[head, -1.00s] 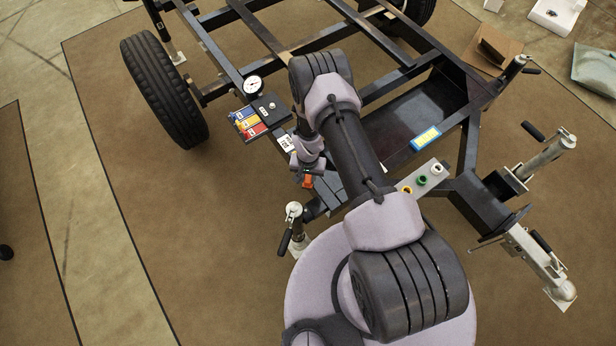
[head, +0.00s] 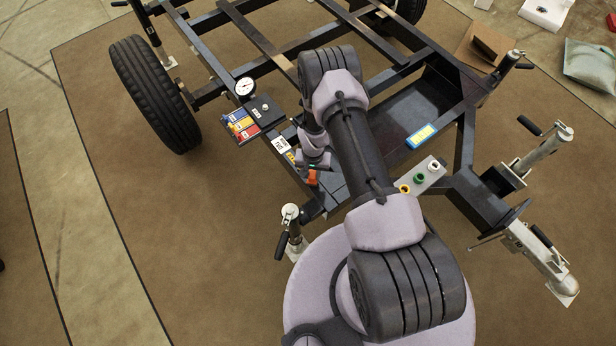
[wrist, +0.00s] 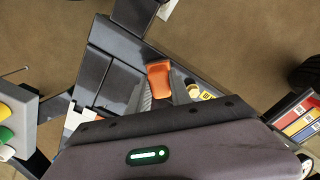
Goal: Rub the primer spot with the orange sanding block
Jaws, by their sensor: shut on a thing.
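The orange sanding block (wrist: 158,78) is between the fingers of my gripper (wrist: 160,92) in the wrist view. In the head view the block (head: 312,177) shows as a small orange piece under the end of my arm. My gripper (head: 312,168) is shut on it, over the front corner of the dark trailer frame. Dark grey plates (wrist: 97,76) with seams lie to the left of the block in the wrist view. I cannot make out the primer spot for certain, nor whether the block touches the frame; my gripper body hides part of the area.
Blue, yellow and red packs (head: 241,126) lie beside a dial gauge (head: 244,87) on the frame. A panel with coloured buttons (head: 419,178) and a blue-yellow device (head: 421,136) are to the right. A jack (head: 291,230) stands in front.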

